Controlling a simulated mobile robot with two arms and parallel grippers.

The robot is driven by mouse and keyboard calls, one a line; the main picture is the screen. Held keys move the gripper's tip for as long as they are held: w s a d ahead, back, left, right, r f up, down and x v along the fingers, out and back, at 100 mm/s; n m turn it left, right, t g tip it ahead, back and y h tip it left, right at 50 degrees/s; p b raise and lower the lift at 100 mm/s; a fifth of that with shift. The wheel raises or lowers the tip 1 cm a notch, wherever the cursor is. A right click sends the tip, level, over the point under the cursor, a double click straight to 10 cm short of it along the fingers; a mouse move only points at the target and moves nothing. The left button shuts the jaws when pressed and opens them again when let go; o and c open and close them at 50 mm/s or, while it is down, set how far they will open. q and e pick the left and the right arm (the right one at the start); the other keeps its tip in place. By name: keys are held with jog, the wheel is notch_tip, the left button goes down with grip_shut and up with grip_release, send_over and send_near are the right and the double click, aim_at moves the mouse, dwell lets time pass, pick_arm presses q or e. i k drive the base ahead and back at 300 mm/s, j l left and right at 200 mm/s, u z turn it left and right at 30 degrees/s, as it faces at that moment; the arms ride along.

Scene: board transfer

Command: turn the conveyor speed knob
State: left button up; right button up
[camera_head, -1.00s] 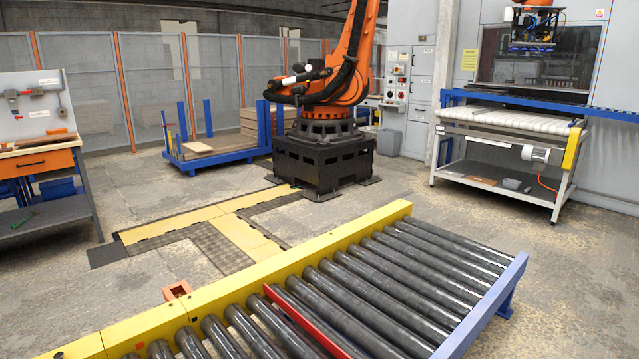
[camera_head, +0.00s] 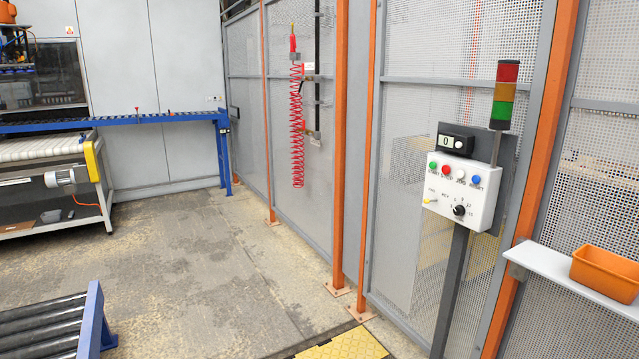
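A white control box (camera_head: 460,188) is mounted on a dark grey post at the right, in front of the mesh fence. A black round knob (camera_head: 460,210) sits low on its face, with marks around it. Green, red, white and blue buttons run along the top of the face. A small black display (camera_head: 456,139) above the box reads 0. Neither of my grippers is in view.
A stack light (camera_head: 504,95) stands above the box. A white shelf (camera_head: 570,274) with an orange bin (camera_head: 606,272) juts out at the right. A roller conveyor (camera_head: 45,325) is at lower left. The concrete floor (camera_head: 210,270) between is clear. A yellow floor plate (camera_head: 345,345) lies near the post.

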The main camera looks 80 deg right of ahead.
aim_at(459, 210)
jog(key=z, duration=3.25)
